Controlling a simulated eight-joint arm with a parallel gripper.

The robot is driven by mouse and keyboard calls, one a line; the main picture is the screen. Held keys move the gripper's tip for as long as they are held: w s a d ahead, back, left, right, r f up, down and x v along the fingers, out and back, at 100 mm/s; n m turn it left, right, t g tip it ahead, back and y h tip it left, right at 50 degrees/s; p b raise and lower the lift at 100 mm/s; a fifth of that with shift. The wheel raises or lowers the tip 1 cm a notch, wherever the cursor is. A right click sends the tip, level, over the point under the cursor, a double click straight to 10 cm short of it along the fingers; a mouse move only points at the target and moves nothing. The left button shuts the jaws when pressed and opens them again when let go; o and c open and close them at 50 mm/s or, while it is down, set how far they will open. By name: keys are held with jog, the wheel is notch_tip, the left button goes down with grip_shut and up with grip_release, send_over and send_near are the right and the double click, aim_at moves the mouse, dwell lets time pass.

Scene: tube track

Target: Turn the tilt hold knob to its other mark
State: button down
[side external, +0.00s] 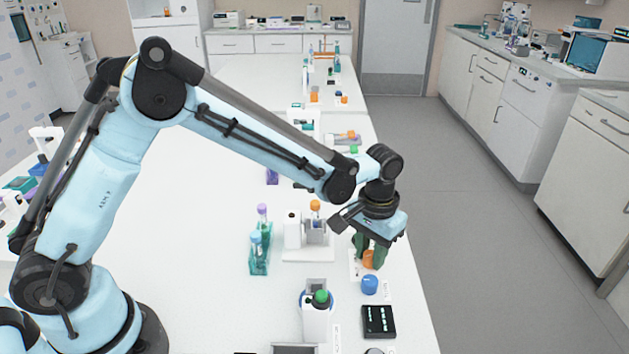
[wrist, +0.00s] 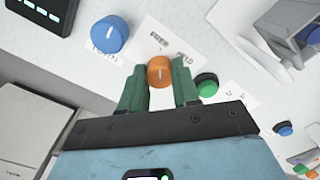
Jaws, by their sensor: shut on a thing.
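The orange knob (wrist: 160,72) sits on a white label printed FREE and what looks like HELD. In the wrist view a pale line on its top points roughly up the picture, toward the lettering; I cannot tell exactly which mark it meets. My gripper (wrist: 159,68) is shut on the orange knob, with one green finger on each side of it. In the side external view my gripper (side external: 370,250) reaches down at the bench's right edge, and the orange knob (side external: 368,260) shows partly between the fingers. The label is partly hidden by my gripper.
A blue knob (wrist: 110,33) and a green button (wrist: 206,85) stand close on either side. A black panel (side external: 378,321) lies nearer the camera. A tube rack (side external: 260,258) and a white stand with an orange-capped tube (side external: 315,206) are left of my gripper.

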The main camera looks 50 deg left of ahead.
aim_at(370, 254)
jog(key=c, duration=0.8)
grip_release()
notch_tip(370, 254, up, 12)
jog(key=shift+r, duration=0.1)
jog(key=s+a+t, duration=0.2)
jog(key=s+a, duration=0.2)
jog(key=s+a+r+t, duration=0.1)
jog(key=s+a+t, duration=0.1)
jog(key=s+a, duration=0.3)
jog(key=s+a+t, duration=0.2)
jog(key=s+a, duration=0.2)
jog(key=s, duration=0.1)
jog(key=shift+a+r+t, duration=0.15)
jog(key=shift+r+t, duration=0.15)
jog(key=shift+r, duration=0.1)
jog(key=shift+s+a+f+t, duration=0.3)
jog(key=shift+s+f, duration=0.15)
jog(key=shift+c, duration=0.6)
